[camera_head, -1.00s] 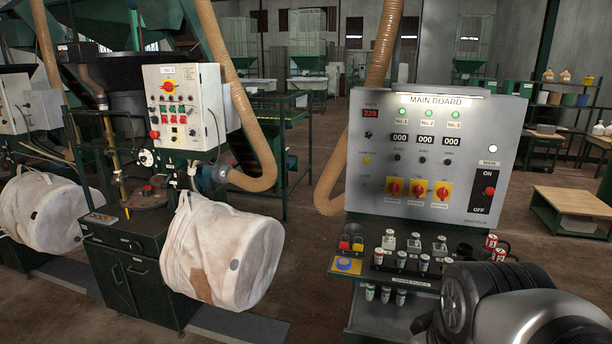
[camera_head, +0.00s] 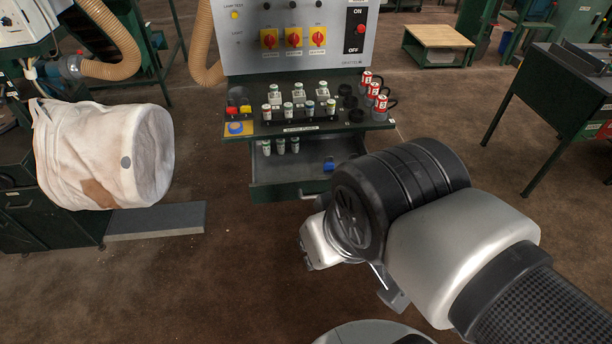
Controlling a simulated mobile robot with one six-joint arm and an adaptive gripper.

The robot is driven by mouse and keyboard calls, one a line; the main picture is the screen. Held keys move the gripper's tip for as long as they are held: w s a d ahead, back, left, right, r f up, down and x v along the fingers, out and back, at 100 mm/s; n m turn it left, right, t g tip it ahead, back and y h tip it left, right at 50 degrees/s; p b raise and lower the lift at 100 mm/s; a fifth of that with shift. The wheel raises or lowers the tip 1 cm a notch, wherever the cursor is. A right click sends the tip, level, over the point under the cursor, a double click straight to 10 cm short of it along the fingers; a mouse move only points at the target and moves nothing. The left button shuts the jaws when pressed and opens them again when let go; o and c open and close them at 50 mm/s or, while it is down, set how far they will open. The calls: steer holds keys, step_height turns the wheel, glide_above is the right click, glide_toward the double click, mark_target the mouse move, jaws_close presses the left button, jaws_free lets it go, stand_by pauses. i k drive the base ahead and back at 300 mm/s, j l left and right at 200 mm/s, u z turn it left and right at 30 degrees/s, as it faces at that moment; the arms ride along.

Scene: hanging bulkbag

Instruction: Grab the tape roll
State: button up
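A round blue item (camera_head: 235,128), which may be the tape roll, lies on a yellow patch at the left front of the control desk (camera_head: 384,125). It is too small to be sure. A small blue object (camera_head: 328,165) sits in the open drawer (camera_head: 300,187) under the desk; its kind is unclear. My gripper (camera_head: 392,290) is only partly in view, behind and below the black wrist joint at the lower right. I cannot see both fingertips or anything held. My arm is in front of the desk and apart from both blue objects.
Several small bottles (camera_head: 288,109) and red-and-white cans (camera_head: 381,104) stand on the desk. A white bulk bag (camera_head: 100,155) hangs at the left. A dark table (camera_head: 565,85) and a low wooden table (camera_head: 438,37) stand right. The brown floor before the desk is clear.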

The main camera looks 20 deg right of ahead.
mark_target(235, 128)
steer(key=i+j+z, duration=0.3)
steer(key=i, duration=0.2)
steer(key=i+j+z, duration=0.25)
steer(key=i+j, duration=0.2)
steer(key=i+j+z, duration=0.3)
steer(key=j, duration=0.3)
steer(key=i+j+z, duration=0.3)
steer(key=i+j, duration=0.15)
steer(key=j, duration=0.2)
